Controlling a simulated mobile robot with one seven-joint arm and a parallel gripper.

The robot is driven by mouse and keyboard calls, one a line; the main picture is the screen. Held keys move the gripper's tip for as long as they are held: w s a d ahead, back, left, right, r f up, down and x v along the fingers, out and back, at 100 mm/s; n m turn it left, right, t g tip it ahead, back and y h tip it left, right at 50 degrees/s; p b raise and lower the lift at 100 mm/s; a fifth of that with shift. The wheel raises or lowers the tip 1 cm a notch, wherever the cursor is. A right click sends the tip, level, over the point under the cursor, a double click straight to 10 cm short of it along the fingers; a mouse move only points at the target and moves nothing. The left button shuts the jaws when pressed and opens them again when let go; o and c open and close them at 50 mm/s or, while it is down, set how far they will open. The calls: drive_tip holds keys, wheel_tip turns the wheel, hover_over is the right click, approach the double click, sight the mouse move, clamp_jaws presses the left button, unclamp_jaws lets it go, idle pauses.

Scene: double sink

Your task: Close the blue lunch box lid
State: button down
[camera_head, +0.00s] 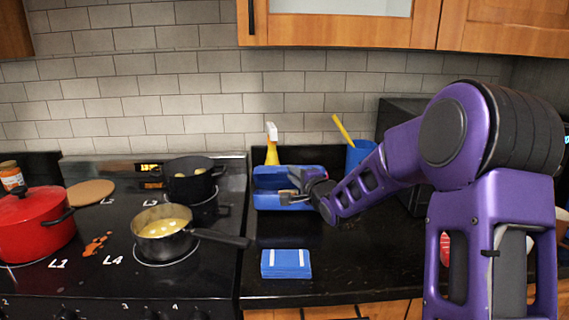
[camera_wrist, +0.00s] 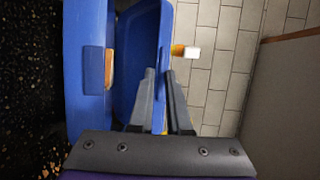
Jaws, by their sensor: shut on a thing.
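The blue lunch box (camera_head: 263,202) stands open on the black counter at the back, right of the stove. Its lid (camera_head: 280,174) is raised at the back, tilted up from the base. My gripper (camera_wrist: 163,78) appears shut on the lid's edge there. Something orange shows inside the base; most of the inside is hidden.
A yellow spray bottle (camera_head: 271,152) stands right behind the box, and a blue cup (camera_head: 358,156) with a yellow utensil is to its right. A blue striped pack (camera_head: 286,264) lies in front. A pan (camera_head: 163,234) points its handle toward the counter. Counter between is clear.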

drive_tip(key=shift+s+f+b, duration=0.35)
drive_tip(key=shift+s+f, duration=0.3)
drive_tip(key=shift+f, duration=0.4)
drive_tip(key=shift+s+f+b, duration=0.3)
drive_tip(key=shift+s+f, duration=0.3)
drive_tip(key=shift+f, duration=0.4)
drive_tip(key=shift+s+f+b, duration=0.35)
drive_tip(key=shift+s+f, duration=0.3)
drive_tip(key=shift+f, duration=0.4)
drive_tip(key=shift+a, duration=0.1)
drive_tip(key=c, duration=0.9)
unclamp_jaws()
drive_tip(key=shift+o, duration=0.2)
drive_tip(key=shift+s, duration=0.1)
